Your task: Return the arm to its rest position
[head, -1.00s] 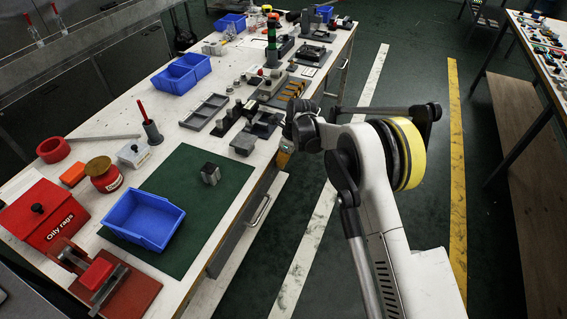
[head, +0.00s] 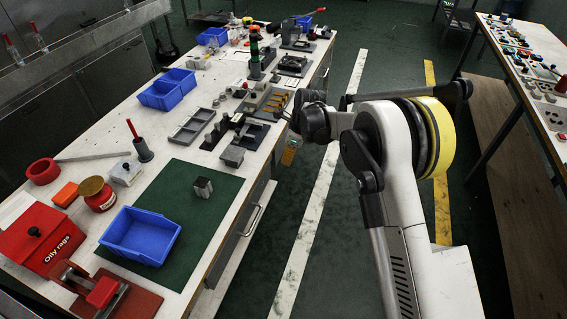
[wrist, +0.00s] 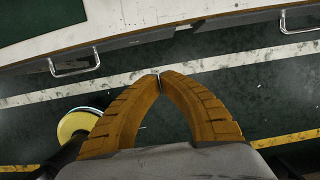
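My gripper (wrist: 160,76) shows in the wrist view with its two ribbed orange fingers brought together at the tips. Nothing shows between them. It hangs over the dark green floor beside the bench edge, apart from the bench in that view. In the head view my arm (head: 398,150) is bent at its yellow-banded joint. Its wrist end (head: 312,118) reaches left toward the long edge of the bench. The fingers cannot be made out clearly in the head view.
The white bench (head: 215,140) holds a blue bin (head: 140,236), a metal block (head: 203,187) on a green mat (head: 205,225), a red oily rags box (head: 40,238) and several fixtures. Another table (head: 548,110) stands at the right. The striped floor between them is open.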

